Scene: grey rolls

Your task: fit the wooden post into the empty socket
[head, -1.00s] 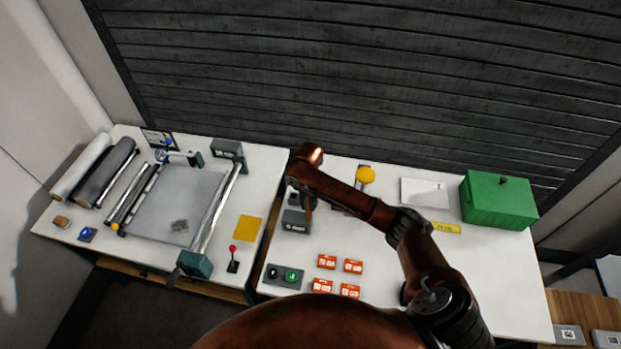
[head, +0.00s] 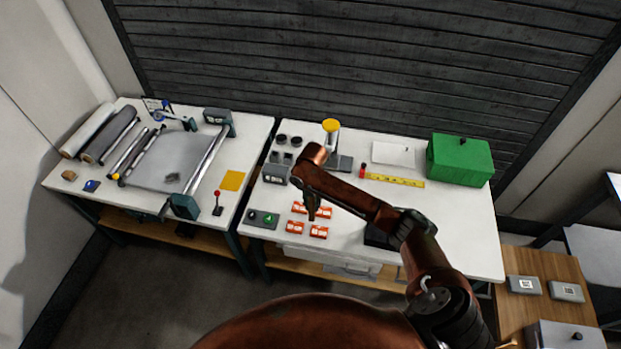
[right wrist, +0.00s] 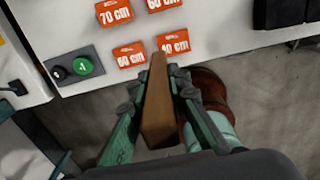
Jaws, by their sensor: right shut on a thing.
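The wooden post (right wrist: 158,105) is a plain brown bar between the fingers of my right gripper (right wrist: 155,98) in the right wrist view. The gripper is shut on it, and the far end of the post points toward the orange cards. In the head view my right gripper (head: 312,212) hangs near the front of the right table, in front of the orange cards; the post is too small and dark there to make out clearly. I cannot pick out the empty socket in either view. My left gripper is not in view.
Orange cards (head: 295,228) and a button panel (head: 263,219) lie near the front of the right table (head: 460,215). Behind are a grey box (head: 274,173), small dark cylinders, a yellow-topped cylinder (head: 331,126), a yellow ruler (head: 395,180) and a green box (head: 460,160).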

